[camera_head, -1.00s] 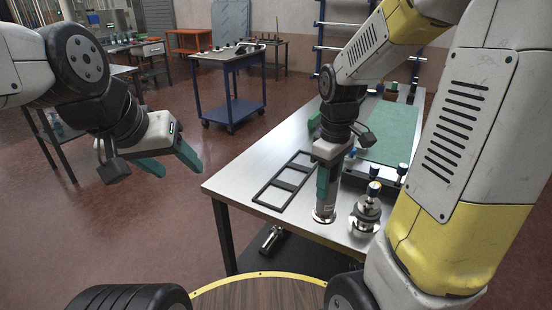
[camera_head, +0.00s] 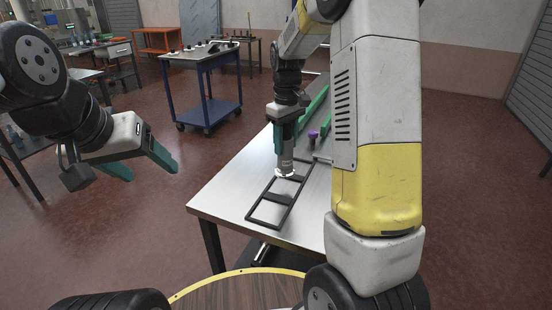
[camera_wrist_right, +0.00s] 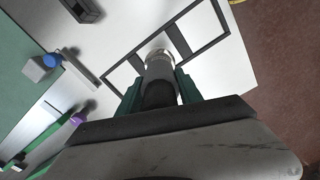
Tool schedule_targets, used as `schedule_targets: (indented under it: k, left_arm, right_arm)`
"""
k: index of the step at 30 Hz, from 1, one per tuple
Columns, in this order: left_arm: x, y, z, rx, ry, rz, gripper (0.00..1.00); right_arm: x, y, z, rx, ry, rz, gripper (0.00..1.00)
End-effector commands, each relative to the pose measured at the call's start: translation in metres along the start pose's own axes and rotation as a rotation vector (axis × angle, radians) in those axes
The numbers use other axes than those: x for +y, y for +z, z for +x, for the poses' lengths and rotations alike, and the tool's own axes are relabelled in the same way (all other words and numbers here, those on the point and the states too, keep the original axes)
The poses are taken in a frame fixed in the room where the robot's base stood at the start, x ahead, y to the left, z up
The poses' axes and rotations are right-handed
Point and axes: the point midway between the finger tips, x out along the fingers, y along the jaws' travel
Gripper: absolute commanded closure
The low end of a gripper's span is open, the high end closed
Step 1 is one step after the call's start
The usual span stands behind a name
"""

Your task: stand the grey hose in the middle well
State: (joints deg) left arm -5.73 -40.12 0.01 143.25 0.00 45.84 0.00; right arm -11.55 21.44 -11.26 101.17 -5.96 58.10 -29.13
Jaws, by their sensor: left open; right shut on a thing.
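The grey hose (camera_head: 286,161), a short upright cylinder with a shiny metal collar at its lower end, is held in my right gripper (camera_head: 287,146). The wrist view shows the hose (camera_wrist_right: 159,68) between the teal fingers. The black frame with three wells (camera_head: 265,223) lies flat on the table. The hose's collar is over the frame, around the middle well and its far divider. I cannot tell whether the collar is above the frame or inside a well. My left gripper (camera_head: 149,164) is open and empty, off to the left over the floor.
The steel table (camera_head: 222,196) is bare left of the frame. Green rails (camera_head: 315,106) and a purple-topped part (camera_head: 312,134) lie beyond. The wrist view shows a blue-capped part (camera_wrist_right: 51,60) and a dark block (camera_wrist_right: 82,10). My right arm hides the table's right side.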

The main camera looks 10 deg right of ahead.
Motion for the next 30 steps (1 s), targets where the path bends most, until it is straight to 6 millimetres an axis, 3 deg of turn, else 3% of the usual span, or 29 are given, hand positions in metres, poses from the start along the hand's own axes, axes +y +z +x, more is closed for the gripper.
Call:
schedule_targets:
  k: [15, 27, 28, 30]
  left_arm:
    - [0.0, 0.0, 0.0, 0.0, 0.0, 0.0, 0.32]
    - [0.0, 0.0, 0.0, 0.0, 0.0, 0.0, 0.32]
    - [0.0, 0.0, 0.0, 0.0, 0.0, 0.0, 0.32]
    - [0.0, 0.0, 0.0, 0.0, 0.0, 0.0, 0.32]
  right_arm:
    - [0.0, 0.0, 0.056, 0.0, 0.0, 0.001, 1.0]
    - [0.001, 0.0, 0.062, 0.002, 0.001, 0.001, 1.0]
    - [0.0, 0.001, 0.062, 0.001, 0.001, 0.001, 0.54]
    - [0.0, 0.001, 0.062, 0.001, 0.001, 0.0, 0.4]
